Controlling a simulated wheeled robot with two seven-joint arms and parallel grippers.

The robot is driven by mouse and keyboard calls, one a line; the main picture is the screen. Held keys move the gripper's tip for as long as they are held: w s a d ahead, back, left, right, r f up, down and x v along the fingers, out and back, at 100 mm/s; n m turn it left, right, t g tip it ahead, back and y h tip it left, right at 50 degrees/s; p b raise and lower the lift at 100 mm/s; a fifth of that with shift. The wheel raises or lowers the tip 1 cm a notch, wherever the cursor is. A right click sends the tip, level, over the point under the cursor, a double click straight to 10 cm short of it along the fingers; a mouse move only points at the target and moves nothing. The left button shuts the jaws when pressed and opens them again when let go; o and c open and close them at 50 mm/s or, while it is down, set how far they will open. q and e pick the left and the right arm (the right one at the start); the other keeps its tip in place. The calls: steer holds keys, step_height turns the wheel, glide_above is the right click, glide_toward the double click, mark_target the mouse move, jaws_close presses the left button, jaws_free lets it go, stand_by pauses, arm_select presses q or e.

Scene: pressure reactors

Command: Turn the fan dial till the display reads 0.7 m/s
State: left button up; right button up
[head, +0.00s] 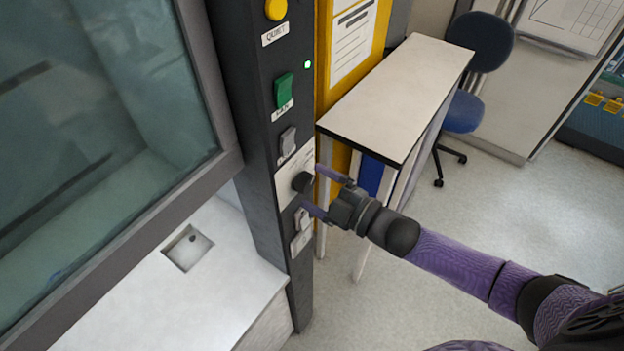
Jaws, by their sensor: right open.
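The fan dial (302,182) is a dark round knob on a pale plate, low on the dark control post (262,130). My right gripper (311,188) comes in from the right with its two purple fingers spread, one above and one below the dial. The fingertips are at the dial's height, close to it; I cannot tell whether they touch it. I cannot make out a display with a reading in this view. My left gripper is not in view.
Above the dial are a grey switch (287,141), a green switch (283,90) and a yellow button (276,9); another switch (301,219) sits below. A glass sash (110,110) fills the left. A white table (400,95) and blue chair (481,40) stand behind my right arm.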

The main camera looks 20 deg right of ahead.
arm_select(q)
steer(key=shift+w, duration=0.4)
arm_select(e)
steer(key=shift+w+a, duration=0.4)
steer(key=shift+w, duration=0.1)
steer(key=shift+c, duration=0.2)
steer(key=c, duration=1.2)
steer(key=shift+c, duration=0.2)
steer(key=shift+m, duration=0.3)
steer(key=m, duration=0.3)
steer(key=shift+m, duration=0.4)
steer(key=shift+a+m, duration=0.1)
steer(key=shift+m, duration=2.1)
steer(key=o, duration=1.3)
